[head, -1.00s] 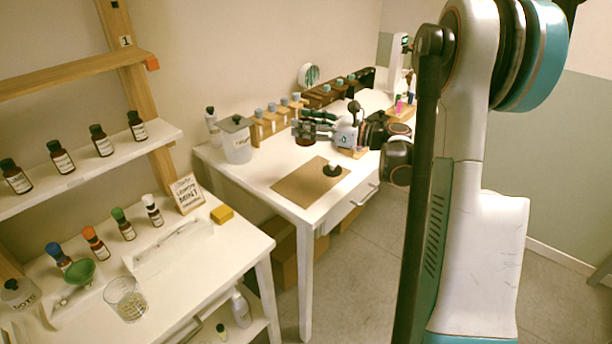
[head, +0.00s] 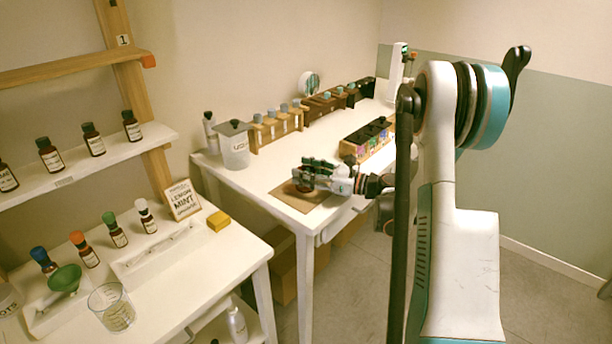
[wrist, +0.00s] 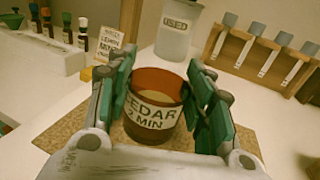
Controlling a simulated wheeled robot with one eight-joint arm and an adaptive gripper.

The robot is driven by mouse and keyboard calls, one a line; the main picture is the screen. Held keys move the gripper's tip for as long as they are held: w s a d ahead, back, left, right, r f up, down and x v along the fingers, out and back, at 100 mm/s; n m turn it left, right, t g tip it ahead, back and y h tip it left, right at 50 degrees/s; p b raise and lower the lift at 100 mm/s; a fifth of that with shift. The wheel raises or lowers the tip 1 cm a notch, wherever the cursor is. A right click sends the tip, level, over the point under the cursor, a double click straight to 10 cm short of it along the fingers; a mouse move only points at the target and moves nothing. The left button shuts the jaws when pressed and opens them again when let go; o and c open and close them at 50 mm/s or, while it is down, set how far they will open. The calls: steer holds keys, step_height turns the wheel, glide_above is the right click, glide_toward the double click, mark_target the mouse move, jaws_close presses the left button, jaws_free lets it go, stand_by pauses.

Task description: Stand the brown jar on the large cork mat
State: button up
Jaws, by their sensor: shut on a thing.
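The brown jar (wrist: 153,98), labelled "CEDAR 2 MIN", sits upright between the fingers of my gripper (wrist: 160,70) in the wrist view. The fingers press on its two sides. In the head view my gripper (head: 308,176) is low over the cork mat (head: 302,203) on the far white table, with the jar (head: 305,185) partly hidden by the fingers. The mat (wrist: 72,128) also spreads below and around the jar in the wrist view. I cannot tell whether the jar's base touches the mat.
A lidded "USED" container (head: 235,150) and a wooden rack (head: 276,128) stand behind the mat. A crate of coloured items (head: 368,140) is to its right. The nearer table holds several bottles, a glass beaker (head: 112,308) and a yellow block (head: 218,221).

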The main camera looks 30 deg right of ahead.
steer(key=shift+r, duration=0.1)
steer(key=o, duration=1.2)
steer(key=shift+o, duration=0.2)
steer(key=p+v, duration=0.4)
steer(key=v, duration=0.8)
